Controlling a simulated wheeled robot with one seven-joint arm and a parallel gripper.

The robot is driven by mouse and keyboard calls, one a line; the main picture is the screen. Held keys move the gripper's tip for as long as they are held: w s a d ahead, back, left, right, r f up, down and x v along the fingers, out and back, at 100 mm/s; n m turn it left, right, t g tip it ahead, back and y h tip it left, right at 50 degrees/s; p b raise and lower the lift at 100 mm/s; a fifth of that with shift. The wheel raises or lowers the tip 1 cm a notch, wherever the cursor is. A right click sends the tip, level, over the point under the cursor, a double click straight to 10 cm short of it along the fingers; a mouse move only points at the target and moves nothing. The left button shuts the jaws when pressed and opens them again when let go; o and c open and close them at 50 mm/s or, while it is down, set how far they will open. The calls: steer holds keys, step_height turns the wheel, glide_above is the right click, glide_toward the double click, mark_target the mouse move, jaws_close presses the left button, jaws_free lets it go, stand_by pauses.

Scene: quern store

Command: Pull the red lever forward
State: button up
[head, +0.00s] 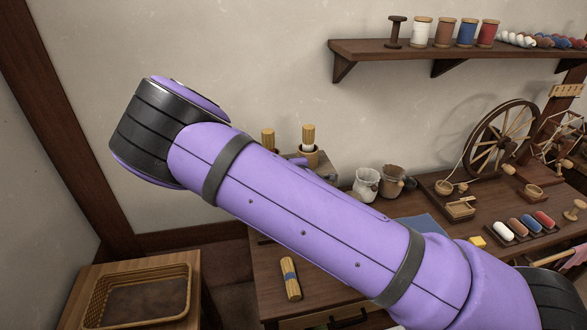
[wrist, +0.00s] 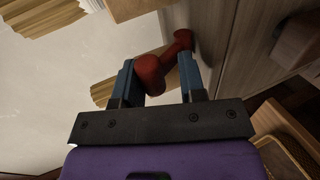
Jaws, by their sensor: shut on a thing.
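The red lever (wrist: 151,72) shows in the wrist view, with a rounded end between my fingers and a thinner part running up and right to a wooden panel. My gripper (wrist: 158,78) has two blue fingers, one on each side of the rounded end, and is shut on it. In the head view my purple arm crosses the middle of the picture. The lever and my gripper cannot be made out there.
In the head view, a wooden bench (head: 264,288) holds a spinning wheel (head: 502,137), a bundle of sticks (head: 289,279) and a white jug (head: 366,185). A wicker basket (head: 181,307) stands at lower left. A shelf (head: 455,52) with several spools is on the wall.

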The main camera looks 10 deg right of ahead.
steer(key=o, duration=0.9)
steer(key=shift+w, duration=0.15)
steer(key=v, duration=1)
steer(key=shift+s+r, duration=0.1)
steer(key=shift+s, duration=0.3)
steer(key=shift+d, duration=0.1)
